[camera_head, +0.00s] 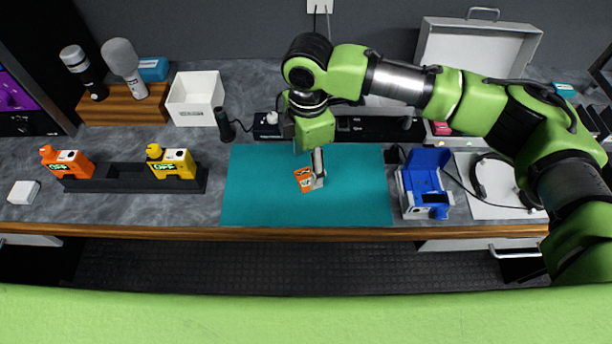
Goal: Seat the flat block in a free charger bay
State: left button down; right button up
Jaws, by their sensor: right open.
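A small flat orange block (304,180) with dark and white marks lies on the teal mat (255,190). My right gripper (317,172) is open and points down at the block's right edge. I cannot tell whether a finger touches the block. A long black unit (378,130), which looks like the charger, stands along the back edge of the mat. My right arm hides part of it, and I cannot make out which of its bays are free. My left gripper is not in view.
At left, a black holder (130,181) carries an orange device (68,163) and a yellow device (172,163). A white bin (194,98) stands behind. A blue device (425,185) and a headset (492,182) are at right. The mat around the block is clear.

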aim_at(308, 177)
notch_tip(308, 177, down, 4)
jog(key=shift+s+d+r+p, duration=0.1)
jog(key=shift+r+p, duration=0.05)
jog(key=shift+p, duration=0.3)
jog(key=shift+f, duration=0.25)
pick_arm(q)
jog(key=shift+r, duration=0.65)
pick_arm(e)
jog(key=c, duration=1.3)
jog(key=shift+r, duration=0.1)
